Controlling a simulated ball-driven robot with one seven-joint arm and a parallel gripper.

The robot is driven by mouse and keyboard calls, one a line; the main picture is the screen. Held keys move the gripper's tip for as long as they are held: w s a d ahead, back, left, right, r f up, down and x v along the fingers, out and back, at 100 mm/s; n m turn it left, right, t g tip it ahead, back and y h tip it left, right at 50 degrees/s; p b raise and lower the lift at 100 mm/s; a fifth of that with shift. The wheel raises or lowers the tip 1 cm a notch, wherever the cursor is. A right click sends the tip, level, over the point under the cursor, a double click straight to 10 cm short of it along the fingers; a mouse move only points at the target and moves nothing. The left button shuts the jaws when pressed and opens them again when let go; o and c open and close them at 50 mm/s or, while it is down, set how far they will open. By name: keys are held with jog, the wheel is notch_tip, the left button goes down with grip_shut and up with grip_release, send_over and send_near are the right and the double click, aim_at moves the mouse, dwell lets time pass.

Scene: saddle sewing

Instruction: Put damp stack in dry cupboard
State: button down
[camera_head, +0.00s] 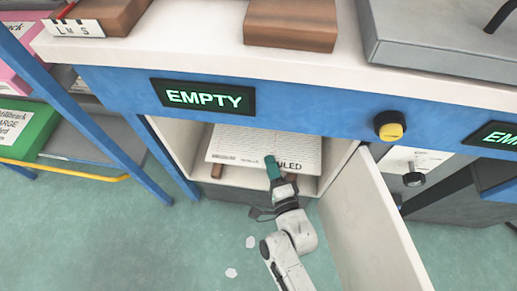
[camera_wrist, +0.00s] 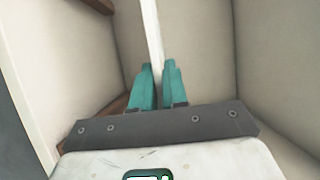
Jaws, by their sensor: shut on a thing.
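A flat white stack (camera_head: 262,143) with printed lines lies inside the open cupboard (camera_head: 190,148). Its front edge bears dark lettering ending in "ILED", partly covered by my gripper. It rests on brown wooden strips (camera_head: 217,171). My gripper (camera_head: 271,161) reaches in through the front opening, its teal fingers at the stack's front edge. In the wrist view, my gripper (camera_wrist: 158,70) is shut on the thin white edge of the stack (camera_wrist: 152,35). The cupboard door (camera_head: 372,220) stands open at the right. A display (camera_head: 203,97) above the opening reads "EMPTY".
A yellow-faced knob (camera_head: 390,130) is on the blue front. Another cupboard with a display (camera_head: 497,137) stands at the right. Brown blocks (camera_head: 291,22) lie on the worktop. A rack with a green box (camera_head: 22,128) is at the left. The floor in front is mostly clear.

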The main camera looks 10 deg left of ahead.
jog(key=shift+w+f, duration=0.15)
jog(key=shift+f, duration=0.25)
jog(key=shift+f+b, duration=2.75)
jog(key=shift+f, duration=1.95)
jog(key=shift+f, duration=0.2)
jog(key=c, duration=1.1)
grip_release()
jog(key=shift+c, duration=0.2)
jog(key=shift+r, duration=0.1)
jog(key=p+v, duration=0.2)
jog(key=v, duration=1)
jog(key=shift+p, duration=0.4)
